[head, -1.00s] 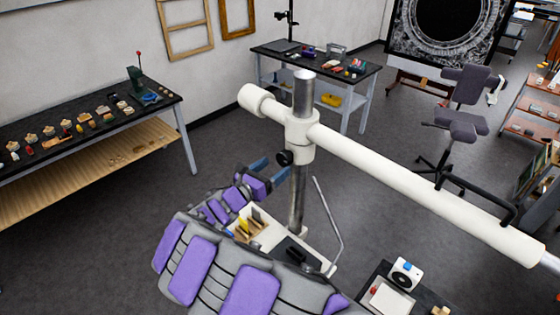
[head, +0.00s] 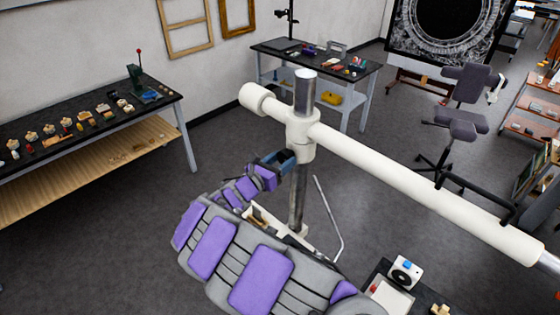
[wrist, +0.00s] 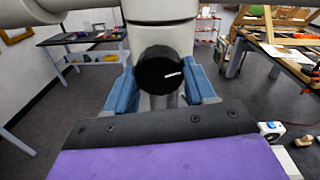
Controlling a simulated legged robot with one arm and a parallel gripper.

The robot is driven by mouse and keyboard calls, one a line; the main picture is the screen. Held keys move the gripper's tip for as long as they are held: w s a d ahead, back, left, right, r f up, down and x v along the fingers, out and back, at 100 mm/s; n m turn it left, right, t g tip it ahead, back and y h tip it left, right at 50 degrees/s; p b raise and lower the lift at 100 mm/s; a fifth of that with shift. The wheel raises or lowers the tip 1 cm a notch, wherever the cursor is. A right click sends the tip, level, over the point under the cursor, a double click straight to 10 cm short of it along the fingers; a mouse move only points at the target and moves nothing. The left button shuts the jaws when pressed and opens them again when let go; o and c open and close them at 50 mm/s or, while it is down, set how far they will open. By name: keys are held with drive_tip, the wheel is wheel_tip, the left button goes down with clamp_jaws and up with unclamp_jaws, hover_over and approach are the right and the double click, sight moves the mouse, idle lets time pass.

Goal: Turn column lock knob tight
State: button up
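The lock knob (wrist: 160,70) is round and black with a white mark pointing right and slightly up. It sits on the white collar (head: 300,136) around the metal column (head: 297,200). In the wrist view my gripper (wrist: 161,80) has one blue finger on each side of the knob. The fingers are spread; whether they touch its sides I cannot tell. In the head view my gripper (head: 279,160) is at the collar's lower left and hides the knob.
A long white boom (head: 410,180) runs from the collar to the right. A bent metal rod (head: 328,218) stands right of the column. A white device (head: 404,271) sits lower right. Workbenches (head: 85,125) stand left and behind, with open floor between.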

drive_tip(key=shift+a, duration=0.1)
drive_tip(key=c, duration=0.4)
drive_tip(key=shift+b, duration=0.45)
drive_tip(key=shift+f+m+b, duration=0.15)
drive_tip(key=shift+m+b, duration=0.65)
drive_tip(key=m+b, duration=0.3)
drive_tip(key=b, duration=0.1)
drive_tip(key=shift+f, duration=0.1)
drive_tip(key=m+b, duration=0.4)
drive_tip(key=shift+b, duration=0.3)
drive_tip(key=m+b, duration=0.5)
drive_tip(key=b, duration=0.1)
drive_tip(key=shift+a+f+m+h+b, duration=0.1)
drive_tip(key=shift+m+h+b, duration=0.25)
drive_tip(key=shift+m+h, duration=0.05)
drive_tip(key=m+b, duration=0.5)
drive_tip(key=b, duration=0.1)
drive_tip(key=shift+w+m, duration=0.1)
drive_tip(key=shift+m, duration=0.3)
